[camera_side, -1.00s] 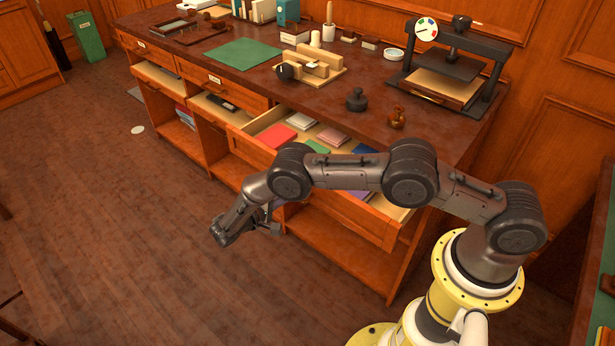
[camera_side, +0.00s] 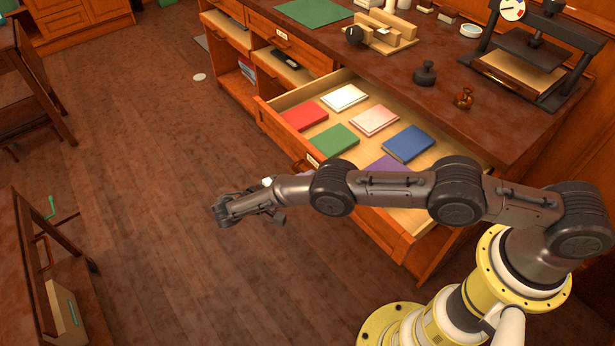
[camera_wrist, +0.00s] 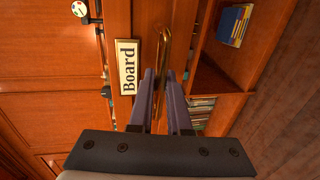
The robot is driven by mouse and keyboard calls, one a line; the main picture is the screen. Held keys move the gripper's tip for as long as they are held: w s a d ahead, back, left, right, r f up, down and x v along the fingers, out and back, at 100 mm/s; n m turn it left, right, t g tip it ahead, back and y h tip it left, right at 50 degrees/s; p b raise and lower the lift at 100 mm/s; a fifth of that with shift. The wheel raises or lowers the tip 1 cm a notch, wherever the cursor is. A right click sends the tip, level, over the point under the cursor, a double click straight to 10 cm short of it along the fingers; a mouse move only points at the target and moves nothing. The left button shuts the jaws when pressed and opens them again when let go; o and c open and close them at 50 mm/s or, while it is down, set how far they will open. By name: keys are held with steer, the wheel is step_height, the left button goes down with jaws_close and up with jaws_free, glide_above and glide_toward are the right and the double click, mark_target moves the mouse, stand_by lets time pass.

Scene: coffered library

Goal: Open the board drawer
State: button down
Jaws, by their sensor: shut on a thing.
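The board drawer (camera_side: 375,217) stands pulled well out from the bench in the side view. Flat coloured pieces lie inside it, among them a red one (camera_side: 304,116), a green one (camera_side: 335,138) and a blue one (camera_side: 408,143). In the wrist view its front carries a label reading "Board" (camera_wrist: 127,66) beside a brass handle (camera_wrist: 165,42). My gripper (camera_wrist: 168,77) is shut on that handle, one finger on each side.
The bench top (camera_side: 447,95) holds a press (camera_side: 525,65), a dark stamp (camera_side: 425,73) and a wooden jig (camera_side: 385,35). Open floor (camera_side: 170,180) lies before the bench; wooden furniture (camera_side: 50,270) stands at the left.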

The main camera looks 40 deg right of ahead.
steer(key=c, duration=0.9)
jaws_free()
steer(key=shift+o, duration=0.2)
steer(key=shift+a, duration=0.1)
step_height(320, 180, up, 8)
steer(key=a, duration=0.2)
steer(key=shift+a+f, duration=0.2)
steer(key=shift+a, duration=0.15)
